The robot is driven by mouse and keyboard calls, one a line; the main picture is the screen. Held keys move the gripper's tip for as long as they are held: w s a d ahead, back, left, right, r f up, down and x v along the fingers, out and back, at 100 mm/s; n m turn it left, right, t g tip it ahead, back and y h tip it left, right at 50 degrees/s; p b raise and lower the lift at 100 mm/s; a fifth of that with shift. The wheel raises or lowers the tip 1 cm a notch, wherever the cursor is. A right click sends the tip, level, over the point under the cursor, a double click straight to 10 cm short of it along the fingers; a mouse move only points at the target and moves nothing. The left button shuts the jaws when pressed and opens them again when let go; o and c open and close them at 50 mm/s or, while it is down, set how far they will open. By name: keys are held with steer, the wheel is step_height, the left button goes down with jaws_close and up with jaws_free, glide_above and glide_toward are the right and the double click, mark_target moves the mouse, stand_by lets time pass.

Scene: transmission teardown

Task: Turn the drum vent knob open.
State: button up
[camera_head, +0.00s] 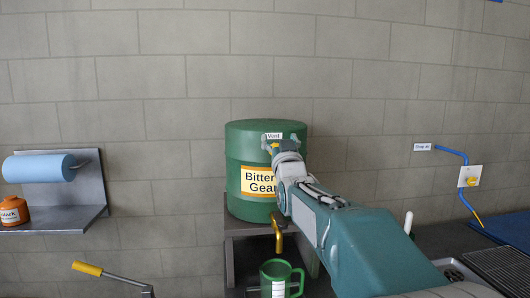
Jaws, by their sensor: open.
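A green drum (241,145) with a yellow "Bitter... Gear..." label, partly covered by my arm, stands on a grey stand against the wall. A white "Vent" tag (273,136) is on its upper front. A small yellow part (274,146), which looks like the vent knob, shows just below the tag. My gripper (275,148) is at this spot, open, with its fingers around or beside the yellow part; I cannot tell whether they touch it. My wrist hides much of that area.
A brass tap (278,235) hangs below the drum, above a green jug (279,279). A yellow-handled lever (88,268) is at the lower left. A shelf (62,221) holds an orange pot (13,211) under a blue roll (39,167). A blue hose (451,152) is on the right wall.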

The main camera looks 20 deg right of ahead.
step_height(320, 180, down, 8)
steer(key=x, duration=0.7)
steer(key=shift+d+r, duration=0.15)
steer(key=shift+d, duration=0.2)
steer(key=shift+w+a+r, duration=0.1)
steer(key=shift+w, duration=0.15)
steer(key=shift+a, duration=0.1)
steer(key=c, duration=1.1)
